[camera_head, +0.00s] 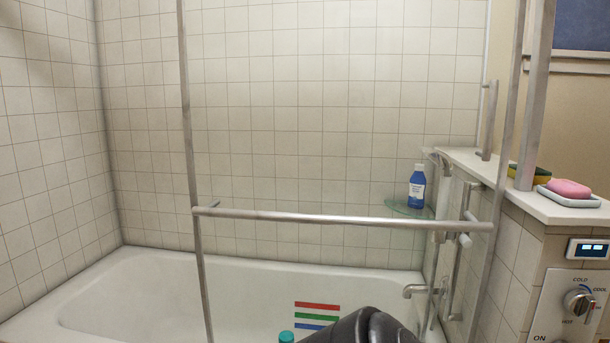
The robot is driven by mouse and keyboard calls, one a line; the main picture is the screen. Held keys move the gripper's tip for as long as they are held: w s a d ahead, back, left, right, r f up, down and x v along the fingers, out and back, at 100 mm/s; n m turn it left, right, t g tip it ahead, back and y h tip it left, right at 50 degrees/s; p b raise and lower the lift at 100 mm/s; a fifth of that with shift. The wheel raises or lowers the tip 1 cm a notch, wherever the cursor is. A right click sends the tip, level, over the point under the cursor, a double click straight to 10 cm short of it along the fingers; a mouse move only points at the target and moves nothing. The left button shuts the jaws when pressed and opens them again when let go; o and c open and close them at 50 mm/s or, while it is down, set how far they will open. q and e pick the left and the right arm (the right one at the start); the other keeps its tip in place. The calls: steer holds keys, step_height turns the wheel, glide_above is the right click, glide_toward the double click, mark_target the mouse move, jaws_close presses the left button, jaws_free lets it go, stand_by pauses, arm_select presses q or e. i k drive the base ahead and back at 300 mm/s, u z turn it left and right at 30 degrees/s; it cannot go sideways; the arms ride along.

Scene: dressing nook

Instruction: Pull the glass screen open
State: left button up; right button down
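The glass screen (186,110) stands in front of the bathtub, a clear pane between thin grey metal uprights. Its left upright runs down the left-centre of the view and its right one stands near the wall ledge. A horizontal metal bar (340,218) crosses the screen at mid height. A short vertical metal handle (488,120) shows at the right, above the ledge. A dark rounded part of my own arm shows at the bottom centre, in front of the tub. Neither gripper's fingers can be seen.
The white bathtub (130,290) lies behind the screen. A blue bottle (417,190) stands on a glass corner shelf (398,210). A pink soap (568,188) in a dish and a sponge (530,172) sit on the right ledge (520,207). A control panel (570,300) is below.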

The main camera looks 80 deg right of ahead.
mark_target(474, 225)
steer(key=z, duration=4.05)
steer(key=i, duration=0.35)
steer(key=u, duration=0.55)
